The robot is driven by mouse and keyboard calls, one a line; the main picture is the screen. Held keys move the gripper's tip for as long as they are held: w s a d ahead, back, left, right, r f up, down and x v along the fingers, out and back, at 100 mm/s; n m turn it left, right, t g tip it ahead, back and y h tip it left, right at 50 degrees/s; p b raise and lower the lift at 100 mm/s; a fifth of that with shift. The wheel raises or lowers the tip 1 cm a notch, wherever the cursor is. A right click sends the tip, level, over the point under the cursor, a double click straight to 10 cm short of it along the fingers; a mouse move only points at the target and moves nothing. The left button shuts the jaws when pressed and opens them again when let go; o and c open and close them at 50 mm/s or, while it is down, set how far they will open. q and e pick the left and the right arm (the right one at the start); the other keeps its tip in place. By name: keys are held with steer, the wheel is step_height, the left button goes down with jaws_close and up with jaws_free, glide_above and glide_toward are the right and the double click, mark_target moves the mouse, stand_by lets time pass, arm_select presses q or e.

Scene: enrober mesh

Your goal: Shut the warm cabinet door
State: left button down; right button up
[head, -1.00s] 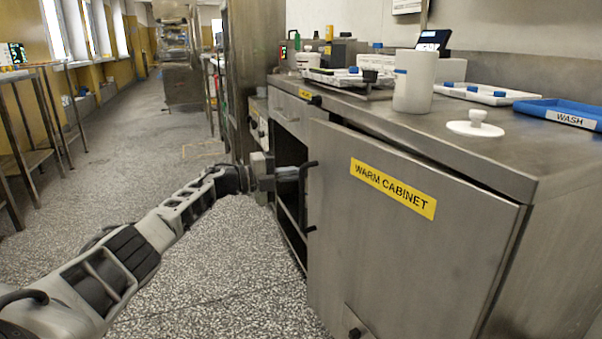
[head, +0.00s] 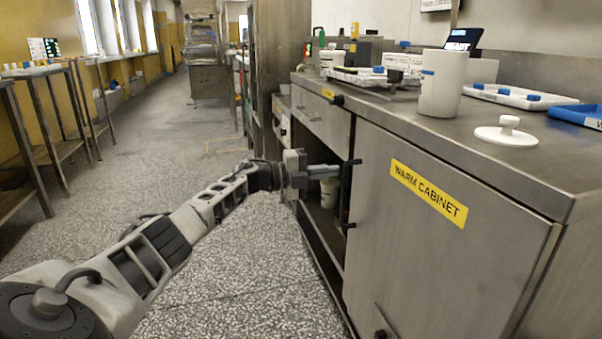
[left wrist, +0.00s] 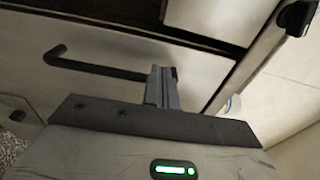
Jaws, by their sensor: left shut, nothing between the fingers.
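The warm cabinet door (head: 440,240), a steel panel with a yellow WARM CABINET label (head: 428,192), stands partly open in the head view. A dark gap shows at its left edge, where its black handle (head: 347,195) is. My left gripper (head: 336,171) is shut and empty, its fingertips close to the handle and that edge. In the left wrist view the shut fingers (left wrist: 162,86) are beside one end of a black bar handle (left wrist: 95,67) on a pale metal panel. I cannot tell whether they touch it. My right gripper is out of view.
A white cup (head: 329,192) stands inside the cabinet. The counter (head: 410,118) above holds a white canister (head: 441,84), a white lid (head: 506,132) and trays. A drawer (head: 325,115) is left of the door. The floor (head: 225,275) in front is clear.

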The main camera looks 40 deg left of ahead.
arm_select(q)
steer(key=p+v, duration=0.2)
steer(key=v, duration=1.3)
steer(key=shift+p, duration=0.4)
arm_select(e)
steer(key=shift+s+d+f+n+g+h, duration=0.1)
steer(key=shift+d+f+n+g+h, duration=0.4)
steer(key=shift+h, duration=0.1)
arm_select(q)
steer(key=shift+r, duration=0.1)
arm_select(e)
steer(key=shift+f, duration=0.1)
